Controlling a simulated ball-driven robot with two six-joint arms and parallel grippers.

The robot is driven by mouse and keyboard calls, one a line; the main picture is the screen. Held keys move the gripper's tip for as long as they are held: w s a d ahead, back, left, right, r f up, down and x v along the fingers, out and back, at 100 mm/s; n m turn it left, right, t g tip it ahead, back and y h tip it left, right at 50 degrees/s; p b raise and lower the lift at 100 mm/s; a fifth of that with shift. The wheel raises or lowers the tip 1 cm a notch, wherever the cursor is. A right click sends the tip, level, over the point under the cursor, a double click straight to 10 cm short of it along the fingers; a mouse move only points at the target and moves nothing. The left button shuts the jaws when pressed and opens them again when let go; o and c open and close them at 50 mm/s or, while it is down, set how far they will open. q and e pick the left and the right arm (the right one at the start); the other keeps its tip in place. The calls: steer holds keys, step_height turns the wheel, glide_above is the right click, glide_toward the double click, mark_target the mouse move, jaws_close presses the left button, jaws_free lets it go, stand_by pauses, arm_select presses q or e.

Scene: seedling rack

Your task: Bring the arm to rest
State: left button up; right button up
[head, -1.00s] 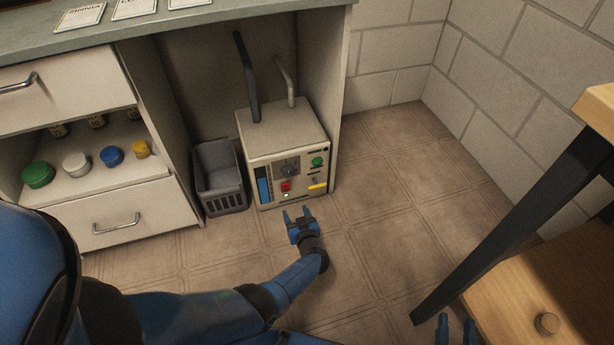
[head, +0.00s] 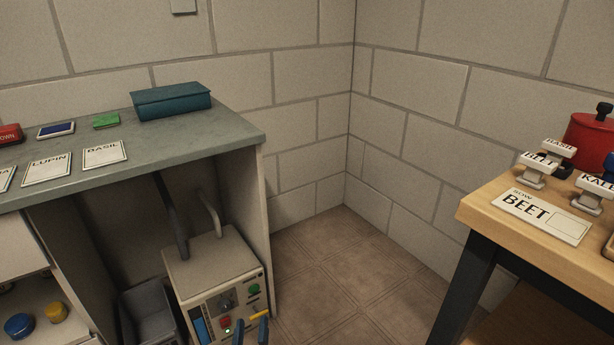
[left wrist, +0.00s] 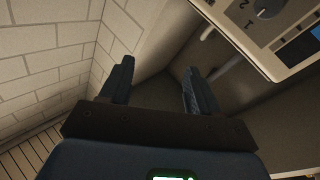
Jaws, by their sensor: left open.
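My left gripper (head: 251,332) shows only by its blue fingertips at the bottom edge of the head view, in front of the lower part of the control box (head: 215,272). In the left wrist view the left gripper (left wrist: 157,88) has its two fingers apart with nothing between them. The control box panel (left wrist: 287,30) lies at the upper right of that view, beyond the fingers. The rest of the left arm is out of the head view. My right gripper does not show now.
A grey bench (head: 190,150) holds cards and a teal box (head: 171,101). A grey basket (head: 149,312) stands left of the control box. A wooden table (head: 478,205) with a BEET card (head: 541,216) is at right. Floor (head: 340,270) between is clear.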

arm_select(q)
steer(key=s+a+r+m+g+p, duration=0.1)
steer(key=s+a+r+p, duration=0.1)
steer(key=s+r, duration=0.6)
steer(key=s+a+r+m+p, duration=0.2)
steer(key=s+a+r+p, duration=0.15)
steer(key=s, duration=0.75)
steer(key=s+a+r+m+g+p, duration=0.1)
steer(key=s+a+r+p, duration=0.1)
steer(key=s+r, duration=0.6)
step_height(320, 180, up, 36)
steer(key=s+p, duration=0.1)
steer(key=p, duration=3.6)
steer(key=shift+s, duration=0.3)
steer(key=shift+d, duration=0.1)
